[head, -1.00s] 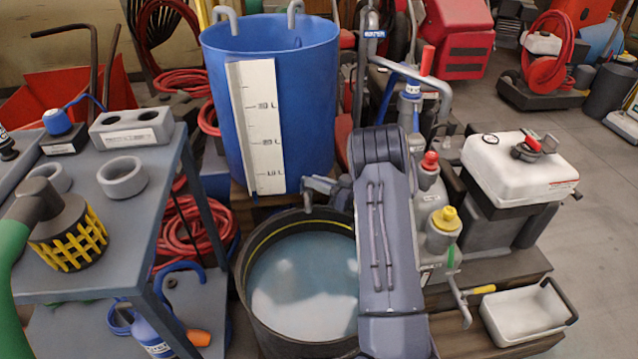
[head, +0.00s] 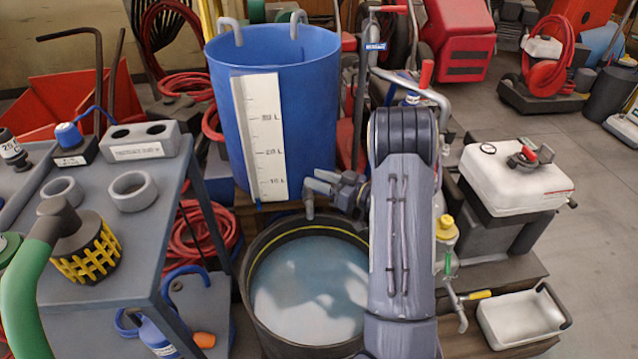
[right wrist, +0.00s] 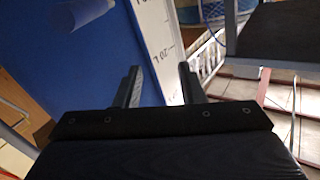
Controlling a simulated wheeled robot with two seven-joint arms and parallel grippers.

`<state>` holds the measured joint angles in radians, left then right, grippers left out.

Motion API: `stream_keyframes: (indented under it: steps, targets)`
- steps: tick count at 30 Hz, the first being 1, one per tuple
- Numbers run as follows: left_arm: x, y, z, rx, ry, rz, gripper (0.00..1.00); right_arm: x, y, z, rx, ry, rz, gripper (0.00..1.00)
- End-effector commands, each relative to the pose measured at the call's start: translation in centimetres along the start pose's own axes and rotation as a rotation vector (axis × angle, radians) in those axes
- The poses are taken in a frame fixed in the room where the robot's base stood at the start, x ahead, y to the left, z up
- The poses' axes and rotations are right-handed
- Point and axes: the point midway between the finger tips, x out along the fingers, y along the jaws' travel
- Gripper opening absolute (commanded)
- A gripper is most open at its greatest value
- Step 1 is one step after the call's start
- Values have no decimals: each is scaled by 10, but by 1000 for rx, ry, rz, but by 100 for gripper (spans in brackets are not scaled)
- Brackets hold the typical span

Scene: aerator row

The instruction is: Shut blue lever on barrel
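The blue barrel (head: 212,110) stands at the middle back of the head view, with a white litre scale (head: 262,135) on its front. A grey spout (head: 309,205) points down low at its right side, above a black tub. I cannot make out the blue lever in either view; my gripper covers part of that spot. My right gripper (head: 322,184) is at the barrel's lower right, close to the spout. In the right wrist view its two fingers (right wrist: 159,82) are apart with nothing held between them, facing the barrel wall (right wrist: 60,70) and scale. My left gripper is out of view.
The black tub (head: 262,322) of cloudy water stands below the spout. A grey table (head: 150,225) at left carries a yellow strainer (head: 88,250) with a green hose. A white tank (head: 515,180) and a white tray (head: 520,318) stand at right. Open floor lies at far right.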

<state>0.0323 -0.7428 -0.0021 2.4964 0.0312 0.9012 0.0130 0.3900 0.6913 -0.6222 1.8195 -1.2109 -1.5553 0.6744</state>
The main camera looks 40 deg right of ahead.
Motion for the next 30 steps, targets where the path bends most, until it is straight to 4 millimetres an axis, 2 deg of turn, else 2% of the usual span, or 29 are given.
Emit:
stream_keyframes:
  steps: [1,2,6,13,18,27,30]
  targets:
    - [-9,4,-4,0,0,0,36,-4,-11,-15,1,3,1,36]
    - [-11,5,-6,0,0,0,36,-6,-16,-19,1,3,0,36]
    - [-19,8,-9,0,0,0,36,-21,-47,-24,4,1,0,36]
    - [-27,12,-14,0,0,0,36,-39,-84,-31,2,1,1,36]
    - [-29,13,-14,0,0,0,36,-44,-96,-33,0,1,-1,36]
    - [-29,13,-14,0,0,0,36,-45,-98,-33,0,0,-1,36]
    - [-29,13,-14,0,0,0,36,-43,-97,-33,-2,3,4,24]
